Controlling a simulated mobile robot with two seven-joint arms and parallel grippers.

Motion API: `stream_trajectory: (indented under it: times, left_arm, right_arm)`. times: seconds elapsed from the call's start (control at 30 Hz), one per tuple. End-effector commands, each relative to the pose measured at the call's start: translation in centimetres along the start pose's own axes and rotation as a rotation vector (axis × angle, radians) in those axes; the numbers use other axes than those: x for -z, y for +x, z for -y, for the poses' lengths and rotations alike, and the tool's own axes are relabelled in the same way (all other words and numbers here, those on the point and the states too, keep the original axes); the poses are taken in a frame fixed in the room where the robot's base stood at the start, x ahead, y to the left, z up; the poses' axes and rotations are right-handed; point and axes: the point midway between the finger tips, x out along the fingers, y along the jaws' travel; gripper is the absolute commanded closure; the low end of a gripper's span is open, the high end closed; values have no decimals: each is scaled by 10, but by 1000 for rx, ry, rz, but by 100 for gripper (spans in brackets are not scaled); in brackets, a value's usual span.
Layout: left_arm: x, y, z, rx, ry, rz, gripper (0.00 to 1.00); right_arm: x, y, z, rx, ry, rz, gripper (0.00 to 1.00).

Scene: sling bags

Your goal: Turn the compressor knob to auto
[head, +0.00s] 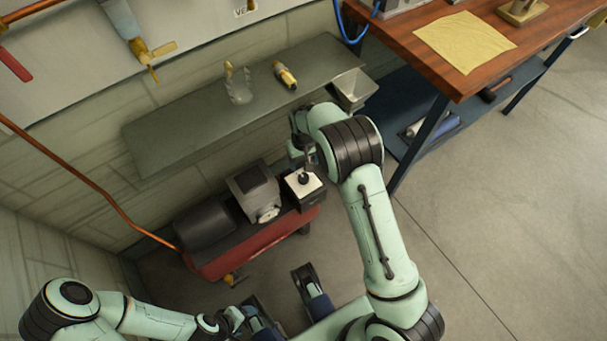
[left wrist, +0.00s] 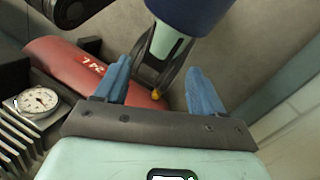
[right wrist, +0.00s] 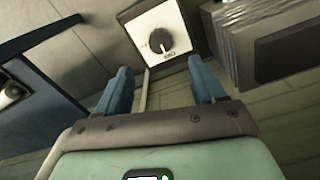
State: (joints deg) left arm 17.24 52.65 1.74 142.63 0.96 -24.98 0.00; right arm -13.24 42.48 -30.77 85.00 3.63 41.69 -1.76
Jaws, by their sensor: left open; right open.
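The compressor, a red tank (head: 262,240) with dark machinery on top, stands on the floor below the shelf. Its switch box has a white face (head: 297,188) with a round black knob (right wrist: 159,40). The knob's pale pointer mark points down in the right wrist view, toward small lettering (right wrist: 168,54) too small to read surely. My right gripper (right wrist: 160,66) is open and empty, its fingers apart on either side below the knob, not visibly touching it. My left gripper (left wrist: 160,82) is open and empty near the red tank (left wrist: 85,75); in the head view it is low, left of centre.
A pressure gauge (left wrist: 37,101) sits on the compressor. A wooden workbench (head: 440,45) stands right. Open floor (head: 500,200) lies right.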

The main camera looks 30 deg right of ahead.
Motion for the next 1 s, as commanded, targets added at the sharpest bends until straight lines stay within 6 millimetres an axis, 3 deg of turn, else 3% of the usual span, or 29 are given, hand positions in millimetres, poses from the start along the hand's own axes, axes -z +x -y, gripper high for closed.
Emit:
stream_trajectory:
  times: [0.2,0.43,0.6,0.93,1.0]
  left_arm:
    - [13,10,4,0,-2,-35,31]
    - [28,17,7,2,-5,-76,31]
    - [34,19,8,3,-6,-90,31]
    - [35,19,8,3,-6,-93,31]
    - [35,19,8,3,-6,-93,31]
  right_arm:
    - [-1,52,0,-2,1,5,31]
    - [-1,90,0,0,1,2,31]
    - [0,103,0,0,0,1,31]
    - [0,105,0,0,0,-1,31]
    - [0,105,0,0,0,-1,54]
